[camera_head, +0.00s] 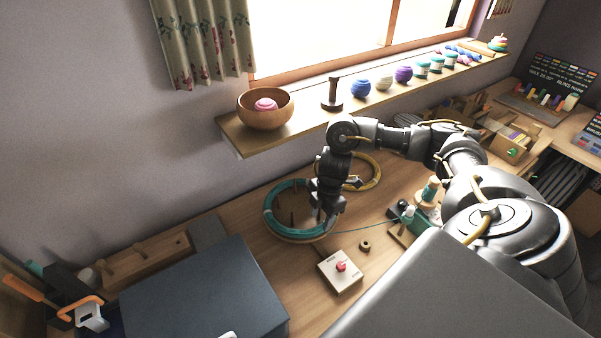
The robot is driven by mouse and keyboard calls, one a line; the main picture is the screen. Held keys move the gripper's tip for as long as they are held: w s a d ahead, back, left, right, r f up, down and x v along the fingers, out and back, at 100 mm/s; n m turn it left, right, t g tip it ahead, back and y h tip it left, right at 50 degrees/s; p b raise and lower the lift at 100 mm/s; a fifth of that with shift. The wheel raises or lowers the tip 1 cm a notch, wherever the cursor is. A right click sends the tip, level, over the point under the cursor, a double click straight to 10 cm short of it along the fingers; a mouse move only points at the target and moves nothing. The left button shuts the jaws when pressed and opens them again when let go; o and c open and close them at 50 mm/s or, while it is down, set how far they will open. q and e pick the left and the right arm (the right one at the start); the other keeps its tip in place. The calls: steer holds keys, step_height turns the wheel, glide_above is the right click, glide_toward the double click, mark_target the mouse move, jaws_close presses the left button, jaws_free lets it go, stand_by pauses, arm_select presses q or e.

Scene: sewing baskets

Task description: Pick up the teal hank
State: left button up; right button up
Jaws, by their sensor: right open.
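The teal hank (271,217) is a ring of teal yarn lying on a round wooden holder on the table, in the middle of the head view. A teal strand runs from it to the right, toward a small winding device. My right gripper (328,222) points down over the right side of the hank, its fingers open. The fingers and wrist hide part of the ring there, and I cannot tell whether they touch the yarn. My left gripper is not in view.
A yellow hank (371,171) lies behind my right wrist. A small box with a red knob (341,268) stands in front of the hank, next to a small wooden ring (365,246). A dark blue-grey box (205,290) is at front left. The window shelf (232,136) holds a bowl and yarn balls.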

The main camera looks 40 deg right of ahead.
mark_target(319, 226)
steer(key=f, duration=0.4)
steer(key=shift+a, duration=0.2)
steer(key=shift+c, duration=0.2)
jaws_close()
steer(key=shift+r, duration=0.15)
